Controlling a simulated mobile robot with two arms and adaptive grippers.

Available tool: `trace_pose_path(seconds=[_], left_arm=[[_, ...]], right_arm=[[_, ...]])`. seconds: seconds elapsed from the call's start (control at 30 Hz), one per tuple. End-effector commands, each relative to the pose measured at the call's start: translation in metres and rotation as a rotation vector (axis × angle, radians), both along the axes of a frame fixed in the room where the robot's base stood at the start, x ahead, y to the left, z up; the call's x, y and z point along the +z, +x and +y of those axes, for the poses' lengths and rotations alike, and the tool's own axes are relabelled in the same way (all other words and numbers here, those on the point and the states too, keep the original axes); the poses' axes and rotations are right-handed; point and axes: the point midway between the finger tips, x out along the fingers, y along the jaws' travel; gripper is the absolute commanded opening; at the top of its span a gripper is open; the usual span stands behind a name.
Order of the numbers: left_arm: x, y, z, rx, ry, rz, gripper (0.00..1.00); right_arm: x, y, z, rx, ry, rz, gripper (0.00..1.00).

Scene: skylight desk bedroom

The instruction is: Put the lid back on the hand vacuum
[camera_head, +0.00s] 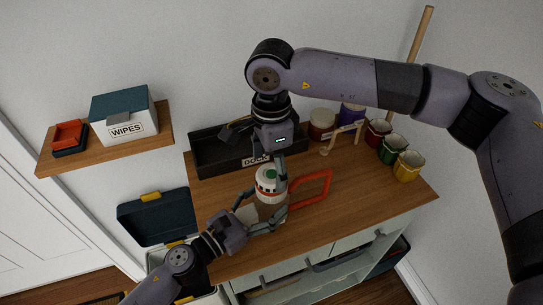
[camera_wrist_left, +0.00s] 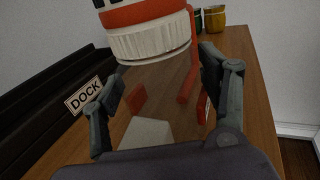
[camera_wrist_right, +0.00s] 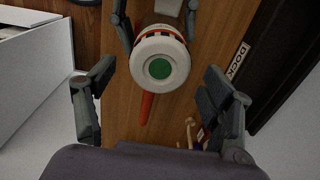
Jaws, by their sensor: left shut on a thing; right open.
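The hand vacuum (camera_head: 271,211) stands on the wooden desktop, with a clear body and a red loop handle (camera_head: 312,186) to its right. A white lid (camera_head: 267,185) with a red band and green centre is at its top. The right wrist view shows the lid's green disc (camera_wrist_right: 160,68) from above. I cannot tell whether the lid is fully seated. My left gripper (camera_head: 264,209) is shut on the clear body, below the lid's white ribbed rim (camera_wrist_left: 150,42). My right gripper (camera_head: 271,164) is open above the lid, its fingers (camera_wrist_right: 160,96) apart from it.
A black dock tray (camera_head: 215,152) lies behind the vacuum. A wall shelf (camera_head: 160,135) holds a wipes box (camera_head: 125,118). The desk's front right is clear.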

Motion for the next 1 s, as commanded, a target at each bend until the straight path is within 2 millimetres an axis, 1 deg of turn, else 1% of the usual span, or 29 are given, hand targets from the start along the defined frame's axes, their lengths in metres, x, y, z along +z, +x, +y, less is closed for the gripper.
trace_pose_path(seconds=[0.03, 0.1, 0.2, 0.3, 0.4, 0.5, 0.77, 1.0], left_arm=[[-0.001, 0.000, 0.000, -0.001, 0.000, 0.003, 0.00], [-0.001, 0.000, 0.000, -0.001, 0.000, 0.003, 0.00], [-0.001, 0.000, 0.000, -0.001, 0.000, 0.003, 0.00], [-0.001, 0.000, 0.000, -0.001, 0.000, 0.003, 0.00], [-0.001, 0.000, 0.000, -0.001, 0.000, 0.003, 0.00], [-0.001, 0.000, 0.000, -0.001, 0.000, 0.003, 0.00], [-0.001, 0.000, 0.000, -0.001, 0.000, 0.003, 0.00], [-0.001, 0.000, 0.000, -0.001, 0.000, 0.003, 0.00]], right_arm=[[-0.009, 0.000, 0.000, 0.000, 0.001, 0.001, 0.75], [-0.021, -0.001, 0.000, -0.001, -0.001, 0.003, 0.75], [-0.035, 0.000, 0.000, -0.001, 0.000, 0.001, 0.75], [-0.046, 0.000, 0.000, -0.002, 0.001, 0.001, 0.75], [-0.053, 0.000, 0.000, -0.002, 0.000, -0.001, 0.75], [-0.056, 0.000, 0.000, -0.001, 0.000, -0.001, 0.75], [-0.057, 0.000, 0.000, -0.001, 0.000, -0.001, 0.75], [-0.056, 0.000, 0.000, -0.001, 0.000, -0.001, 0.59]])
